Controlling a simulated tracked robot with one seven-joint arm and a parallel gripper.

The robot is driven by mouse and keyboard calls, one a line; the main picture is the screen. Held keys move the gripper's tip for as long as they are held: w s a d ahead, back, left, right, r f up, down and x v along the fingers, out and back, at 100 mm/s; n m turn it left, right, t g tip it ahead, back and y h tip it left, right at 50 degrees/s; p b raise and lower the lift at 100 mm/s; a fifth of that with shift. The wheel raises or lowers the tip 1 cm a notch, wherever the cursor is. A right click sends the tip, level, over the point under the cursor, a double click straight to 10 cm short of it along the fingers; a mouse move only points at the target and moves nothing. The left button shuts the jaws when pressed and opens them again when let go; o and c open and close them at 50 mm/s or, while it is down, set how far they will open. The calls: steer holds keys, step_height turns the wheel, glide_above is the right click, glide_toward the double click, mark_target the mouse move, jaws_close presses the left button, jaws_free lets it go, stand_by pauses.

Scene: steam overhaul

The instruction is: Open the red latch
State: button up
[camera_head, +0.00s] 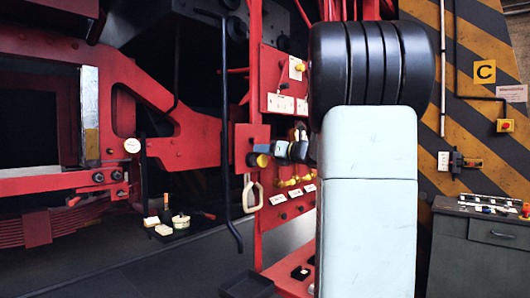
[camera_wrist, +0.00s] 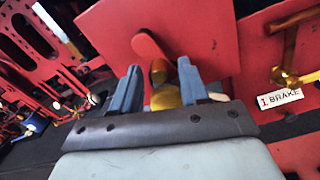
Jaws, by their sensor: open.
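The red latch (camera_wrist: 148,47) shows in the wrist view as a short rounded red lever on a flat red panel (camera_wrist: 195,30). A brass-yellow knob (camera_wrist: 166,97) and a brass pin are just below it. My gripper (camera_wrist: 159,84) is open, with its two blue-grey fingers on either side of the knob. I cannot tell whether the fingers touch it. In the head view my gripper (camera_head: 284,150) is beside the red frame, close to a yellow knob (camera_head: 262,160). The latch cannot be made out clearly there, and my arm hides part of the area.
A plate reading "1. BRAKE" (camera_wrist: 280,98) and brass pipes are right of the gripper. In the head view a dark hooked bar (camera_head: 228,130) and a pale hanging handle (camera_head: 252,193) are left of it. A grey cabinet (camera_head: 480,250) stands far right.

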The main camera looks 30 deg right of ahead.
jaws_close()
steer(key=shift+a, duration=0.25)
steer(key=shift+d, duration=0.35)
stand_by(0.4)
steer(key=shift+n, duration=0.5)
steer(key=shift+w+d+r+n, duration=0.15)
steer(key=shift+d+r+n, duration=0.25)
steer(key=shift+n, duration=1.7)
steer(key=shift+w+d+r+n, duration=0.1)
steer(key=shift+d+r+n, duration=0.25)
steer(key=shift+n, duration=1.75)
steer(key=shift+w+d+r+n, duration=0.15)
steer(key=shift+d+r+n, duration=0.2)
steer(key=shift+n, duration=1.75)
steer(key=shift+r, duration=0.1)
